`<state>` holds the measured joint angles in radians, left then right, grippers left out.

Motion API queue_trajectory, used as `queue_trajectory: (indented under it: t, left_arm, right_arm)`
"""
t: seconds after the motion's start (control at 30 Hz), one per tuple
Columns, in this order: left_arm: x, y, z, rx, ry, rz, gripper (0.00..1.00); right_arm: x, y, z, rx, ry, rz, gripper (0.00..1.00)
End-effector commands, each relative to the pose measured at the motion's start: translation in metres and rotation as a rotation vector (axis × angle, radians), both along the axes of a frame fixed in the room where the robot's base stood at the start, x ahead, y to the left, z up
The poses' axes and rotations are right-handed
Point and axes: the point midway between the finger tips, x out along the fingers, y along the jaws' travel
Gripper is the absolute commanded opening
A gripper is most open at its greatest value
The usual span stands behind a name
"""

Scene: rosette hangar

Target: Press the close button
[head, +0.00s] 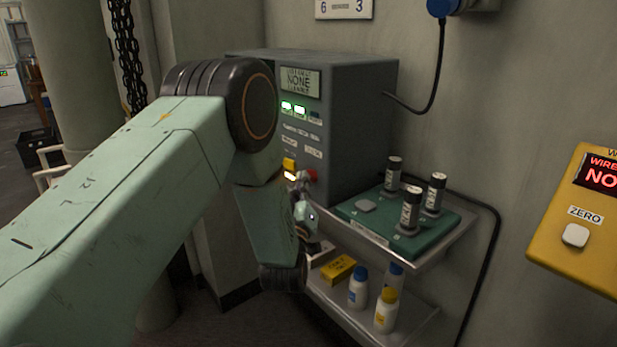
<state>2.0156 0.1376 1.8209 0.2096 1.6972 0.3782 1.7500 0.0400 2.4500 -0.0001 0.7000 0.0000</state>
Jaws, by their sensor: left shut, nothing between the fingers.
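A dark grey control box (352,130) stands against the wall, with a small display (300,82) reading NONE and lit green indicators (293,108) on its front. Low on that front are a yellow button (289,163) and a red button (312,174). Their labels are too small to read, so I cannot tell which one is the close button. My left gripper (301,184) is shut and empty, just in front of the box's lower front near these buttons. I cannot tell whether it touches one. My left arm hides the box's left part. My right gripper is not in view.
A green tray (356,228) with several dark cylinders (410,208) sits on a shelf right of the box. A lower shelf (345,315) holds bottles (386,310) and a yellow carton (338,269). A yellow panel (570,245) with a ZERO button is at right.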

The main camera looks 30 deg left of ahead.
Motion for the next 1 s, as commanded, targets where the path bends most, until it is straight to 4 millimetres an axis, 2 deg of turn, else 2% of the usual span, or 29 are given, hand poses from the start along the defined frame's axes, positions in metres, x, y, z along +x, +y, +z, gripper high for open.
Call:
queue_trajectory:
  t: [0.4, 0.77, 1.0]
  left_arm:
    - [-0.015, 0.005, 0.001, 0.000, 0.000, 0.000, 0.00]
    - [-0.018, 0.006, 0.000, -0.001, 0.001, 0.000, 0.00]
    - [-0.036, 0.014, 0.001, 0.000, 0.002, 0.002, 0.00]
  right_arm:
    - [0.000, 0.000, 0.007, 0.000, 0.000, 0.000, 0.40]
    - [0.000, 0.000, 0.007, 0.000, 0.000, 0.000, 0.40]
    - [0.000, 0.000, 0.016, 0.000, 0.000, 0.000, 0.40]
